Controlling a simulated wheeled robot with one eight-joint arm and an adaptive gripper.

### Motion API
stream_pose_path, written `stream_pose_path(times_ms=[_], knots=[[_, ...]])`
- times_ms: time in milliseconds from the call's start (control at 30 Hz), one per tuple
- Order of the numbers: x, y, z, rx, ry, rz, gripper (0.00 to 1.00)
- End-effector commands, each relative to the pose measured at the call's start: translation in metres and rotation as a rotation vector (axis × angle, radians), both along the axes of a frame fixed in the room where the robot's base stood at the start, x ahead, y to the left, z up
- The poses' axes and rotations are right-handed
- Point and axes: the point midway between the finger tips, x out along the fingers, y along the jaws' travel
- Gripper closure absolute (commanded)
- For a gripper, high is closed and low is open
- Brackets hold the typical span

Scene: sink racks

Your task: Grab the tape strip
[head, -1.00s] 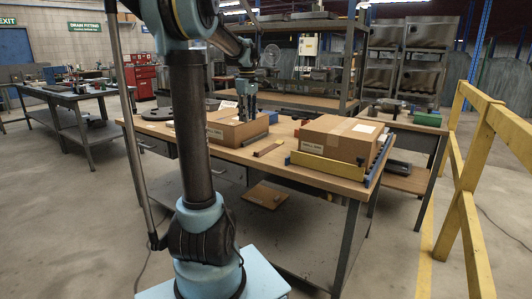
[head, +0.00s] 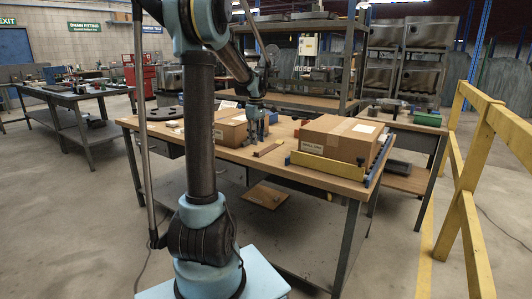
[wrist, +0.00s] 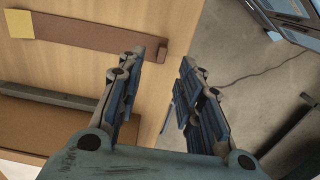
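A flat brown strip, which looks like the tape strip (head: 268,149), lies on the wooden workbench near its front edge. In the wrist view the brown strip (wrist: 95,44) runs across the top left, its right end close to my left fingertip. My gripper (head: 257,128) is pointing down at the right end of a cardboard box, just left of and behind the strip. In the wrist view my gripper (wrist: 166,58) is open, with nothing between its fingers. The fingers are apart from the strip, over the bench edge in that view.
The cardboard box (head: 229,130) stands left of the strip. A larger box (head: 338,134) sits behind a yellow rail (head: 328,167) at the right. A grey bar (wrist: 62,98) lies between strip and box. A yellow railing (head: 468,170) stands at far right.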

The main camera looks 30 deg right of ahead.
Motion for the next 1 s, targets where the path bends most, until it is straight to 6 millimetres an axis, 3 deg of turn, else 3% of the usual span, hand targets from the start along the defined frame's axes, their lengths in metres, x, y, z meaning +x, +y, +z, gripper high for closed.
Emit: stream_pose_path(times_ms=[267,600,933,1000], knots=[[0.0,0.0,-0.017,0.0,0.0,0.0,0.67],[0.0,0.002,-0.057,0.0,-0.001,0.001,0.67],[0.0,0.002,-0.062,0.0,-0.001,0.001,0.67],[0.0,0.002,-0.062,0.0,-0.001,0.001,0.83]])
